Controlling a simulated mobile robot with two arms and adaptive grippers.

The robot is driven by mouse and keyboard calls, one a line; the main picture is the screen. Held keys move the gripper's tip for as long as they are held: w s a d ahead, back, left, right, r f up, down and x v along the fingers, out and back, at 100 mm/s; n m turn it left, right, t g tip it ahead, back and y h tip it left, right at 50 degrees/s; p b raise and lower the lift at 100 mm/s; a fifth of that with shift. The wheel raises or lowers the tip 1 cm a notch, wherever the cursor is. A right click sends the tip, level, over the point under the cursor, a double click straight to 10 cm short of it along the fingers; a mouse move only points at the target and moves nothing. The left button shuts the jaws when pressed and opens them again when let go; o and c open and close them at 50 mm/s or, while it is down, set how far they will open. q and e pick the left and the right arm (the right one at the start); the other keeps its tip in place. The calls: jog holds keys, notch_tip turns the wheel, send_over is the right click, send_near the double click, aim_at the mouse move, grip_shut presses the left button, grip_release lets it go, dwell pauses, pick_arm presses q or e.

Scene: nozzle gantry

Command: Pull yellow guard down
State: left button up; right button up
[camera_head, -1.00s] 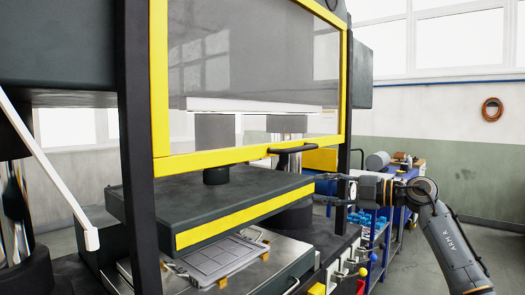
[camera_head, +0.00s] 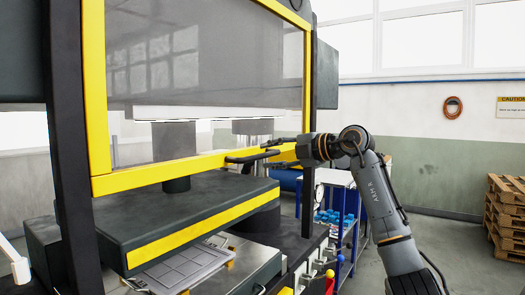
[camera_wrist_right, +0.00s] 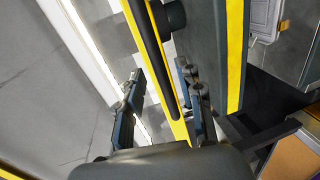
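The yellow guard (camera_head: 192,168) is a yellow frame around a clear panel, raised on the front of the press. A black bar handle (camera_head: 252,157) sits on its lower rail. My right gripper (camera_head: 272,149) is at the handle's right end, level with the lower rail. In the right wrist view the open fingers of my right gripper (camera_wrist_right: 158,82) stand on either side of the black handle (camera_wrist_right: 150,50) and the yellow rail (camera_wrist_right: 138,28). I see a gap beside the handle, so the fingers do not look closed on it. My left gripper is not in view.
Below the guard is a dark press plate with a yellow stripe (camera_head: 205,228), above a grey tray (camera_head: 180,270). A blue workbench (camera_head: 345,240) with blue parts stands behind my right arm. Wooden pallets (camera_head: 507,215) are at the far right. Floor between them is clear.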

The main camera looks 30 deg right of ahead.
aim_at(265, 156)
jog(key=shift+p+x, duration=0.4)
jog(key=shift+x, duration=1.25)
jog(key=shift+s, duration=0.1)
grip_shut()
